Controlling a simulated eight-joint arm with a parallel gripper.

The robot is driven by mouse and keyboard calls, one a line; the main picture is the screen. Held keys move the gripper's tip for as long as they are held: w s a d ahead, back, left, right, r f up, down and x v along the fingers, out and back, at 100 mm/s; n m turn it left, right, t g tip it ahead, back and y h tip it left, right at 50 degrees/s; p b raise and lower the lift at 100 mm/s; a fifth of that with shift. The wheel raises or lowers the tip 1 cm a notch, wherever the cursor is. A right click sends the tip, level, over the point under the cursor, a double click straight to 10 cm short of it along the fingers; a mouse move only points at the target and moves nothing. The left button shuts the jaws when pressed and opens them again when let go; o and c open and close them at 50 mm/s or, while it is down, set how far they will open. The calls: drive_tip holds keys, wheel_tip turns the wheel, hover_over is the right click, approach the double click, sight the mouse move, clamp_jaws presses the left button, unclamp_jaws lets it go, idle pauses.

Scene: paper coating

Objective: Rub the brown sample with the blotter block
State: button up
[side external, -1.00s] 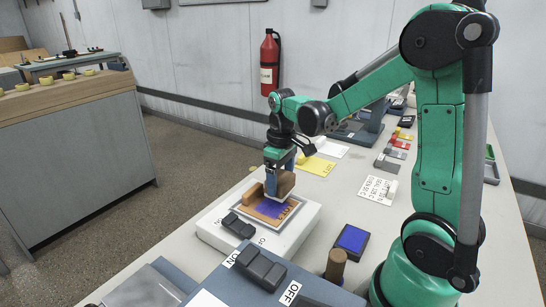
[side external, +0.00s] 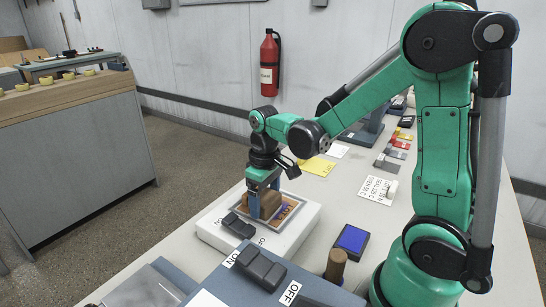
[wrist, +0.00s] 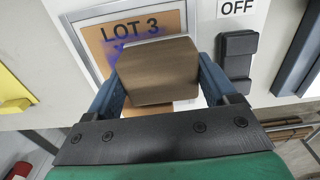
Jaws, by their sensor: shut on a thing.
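The brown sample, marked LOT 3 (wrist: 105,36), lies in a pale frame on a white device (side external: 220,240). Blue-violet smears show on it beside the block. My gripper (side external: 264,207) is shut on the brown blotter block (wrist: 158,72), with one blue finger on each side of it. In the side view the block (side external: 269,203) is low over the sample and covers much of it. A pale edge shows at the block's underside in the wrist view. I cannot tell whether the block touches the sample.
A black rocker switch (side external: 239,226) sits on the white device. A blue ink pad (side external: 352,240) and a brown-handled stamp (side external: 336,265) stand to the right. A grey-blue device with a switch (side external: 261,268) is in front. A yellow card (side external: 318,166) lies behind.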

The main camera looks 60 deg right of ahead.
drive_tip(key=shift+d, duration=2.8)
wheel_tip(320, 180, up, 8)
drive_tip(key=shift+f, duration=0.1)
